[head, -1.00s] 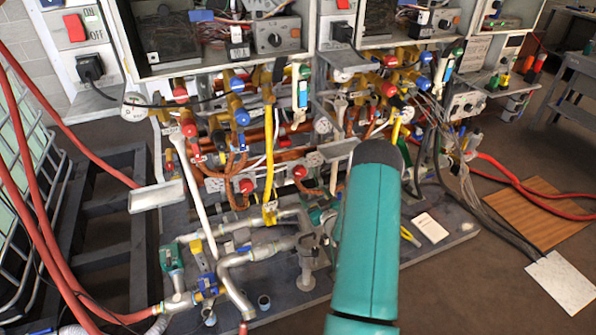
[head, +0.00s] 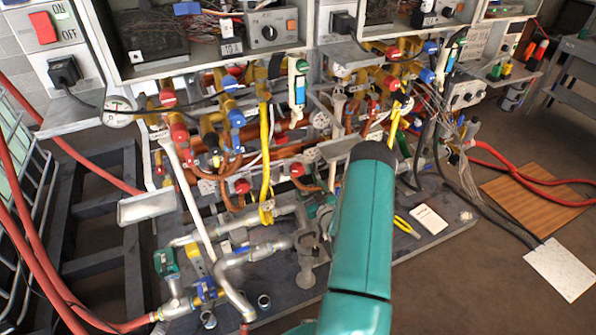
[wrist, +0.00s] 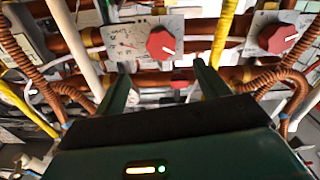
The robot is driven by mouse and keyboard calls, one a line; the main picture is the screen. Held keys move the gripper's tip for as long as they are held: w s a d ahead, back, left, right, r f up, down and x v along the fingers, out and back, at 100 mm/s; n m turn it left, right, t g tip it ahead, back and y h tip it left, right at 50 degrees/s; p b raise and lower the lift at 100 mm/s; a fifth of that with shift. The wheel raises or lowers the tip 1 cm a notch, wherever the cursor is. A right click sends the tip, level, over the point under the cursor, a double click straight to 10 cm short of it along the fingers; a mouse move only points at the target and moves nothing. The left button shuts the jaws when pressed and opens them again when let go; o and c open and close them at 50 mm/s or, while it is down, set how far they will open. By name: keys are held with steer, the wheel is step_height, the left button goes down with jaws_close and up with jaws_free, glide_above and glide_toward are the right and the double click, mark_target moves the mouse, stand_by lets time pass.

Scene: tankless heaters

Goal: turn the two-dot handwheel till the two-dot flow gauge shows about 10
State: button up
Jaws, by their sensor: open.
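In the wrist view my gripper (wrist: 161,70) is open, its two dark green fingers apart and nothing between them. A red handwheel (wrist: 161,43) with a white pointer mark lies just beyond the fingertips, and a second red handwheel (wrist: 277,38) is to the right. A pale dial plate (wrist: 123,40) sits left of the nearer wheel; its reading and dots are too small to read. In the head view red handwheels (head: 242,186) and (head: 297,170) show low on the pipework. My teal arm (head: 360,225) hides the gripper there. I cannot tell which wheel has two dots.
Copper pipes, yellow hoses (head: 265,165) and a white pipe (head: 187,195) crowd the wheels. Grey pipes (head: 250,255) run low in front. Brown floor is open at the lower right, beside a wooden board (head: 530,205).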

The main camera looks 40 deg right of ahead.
mark_target(298, 172)
steer(key=x, duration=1.1)
steer(key=shift+f, duration=0.15)
steer(key=c, duration=1)
